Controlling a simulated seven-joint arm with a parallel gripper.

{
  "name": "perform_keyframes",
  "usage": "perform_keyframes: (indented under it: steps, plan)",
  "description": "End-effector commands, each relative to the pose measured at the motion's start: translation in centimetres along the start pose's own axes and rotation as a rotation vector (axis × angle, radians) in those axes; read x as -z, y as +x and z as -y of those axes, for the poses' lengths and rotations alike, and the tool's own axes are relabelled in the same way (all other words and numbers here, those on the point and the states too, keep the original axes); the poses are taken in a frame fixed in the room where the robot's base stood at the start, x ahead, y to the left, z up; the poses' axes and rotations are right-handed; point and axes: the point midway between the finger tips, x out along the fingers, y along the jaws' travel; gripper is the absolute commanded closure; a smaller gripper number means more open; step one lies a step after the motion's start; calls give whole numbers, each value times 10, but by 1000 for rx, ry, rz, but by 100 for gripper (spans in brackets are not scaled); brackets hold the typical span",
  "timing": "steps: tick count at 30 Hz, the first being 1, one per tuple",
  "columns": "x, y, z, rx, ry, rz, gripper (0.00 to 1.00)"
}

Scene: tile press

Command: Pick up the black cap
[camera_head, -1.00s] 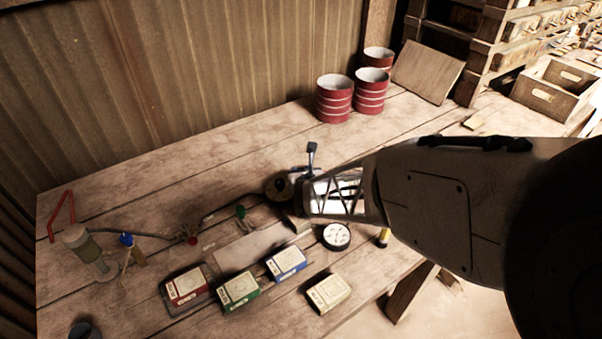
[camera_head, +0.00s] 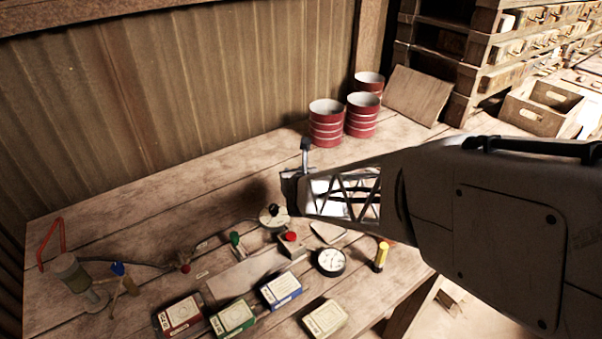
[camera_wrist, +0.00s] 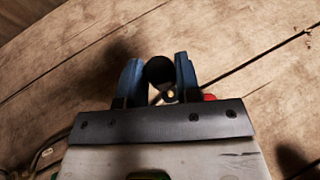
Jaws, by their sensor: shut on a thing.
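In the wrist view the black cap (camera_wrist: 160,70) is a dark round shape between the two blue fingers of my gripper (camera_wrist: 159,64). The fingers are shut on it, one at each side. Bare planks and a dark shadow lie beyond it, and it appears raised above the bench. In the head view my gripper (camera_head: 288,186) is above the back of the bench, left of my arm. Just below is a pale round base (camera_head: 265,220) with a dark middle.
A red knob (camera_head: 291,237), a green knob (camera_head: 236,240) and a round white-faced gauge (camera_head: 330,262) stand near the gripper. A yellow cylinder (camera_head: 381,252) is at the right. Several small boxes (camera_head: 281,291) line the front. Red drums (camera_head: 327,125) stand behind; the back-left planks are clear.

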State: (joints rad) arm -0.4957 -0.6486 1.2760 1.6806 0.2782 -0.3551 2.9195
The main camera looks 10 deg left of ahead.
Motion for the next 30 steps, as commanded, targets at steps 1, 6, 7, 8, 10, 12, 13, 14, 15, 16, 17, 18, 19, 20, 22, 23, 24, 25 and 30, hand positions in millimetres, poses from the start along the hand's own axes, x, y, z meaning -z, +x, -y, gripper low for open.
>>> perform_keyframes:
  steps: [1,6,7,8,10,12,13,14,15,16,17,18,19,20,22,23,24,25,30]
  plan:
    - [-4,-2,0,0,0,1,91]
    - [-10,-4,0,0,0,0,91]
    - [-10,-4,0,0,0,0,91]
    - [-10,-4,0,0,0,-1,91]
    - [-10,-4,0,0,0,-1,91]
    - [-11,-4,0,0,0,0,91]
    - [-11,-4,0,0,0,0,91]
    - [-11,-4,0,0,0,0,91]
    - [-11,-4,0,0,0,0,91]
    - [-11,-4,0,0,0,0,91]
    - [-11,-4,0,0,0,0,91]
    - [-11,-4,0,0,0,0,91]
    - [-10,-4,0,0,0,0,91]
    - [-11,-4,0,0,0,0,91]
    - [-11,-4,0,0,0,0,91]
    - [-11,-4,0,0,0,0,91]
    - [-11,-4,0,-1,0,0,91]
    - [-11,-4,-1,-1,0,0,91]
    - [-18,2,-10,-14,-5,1,91]
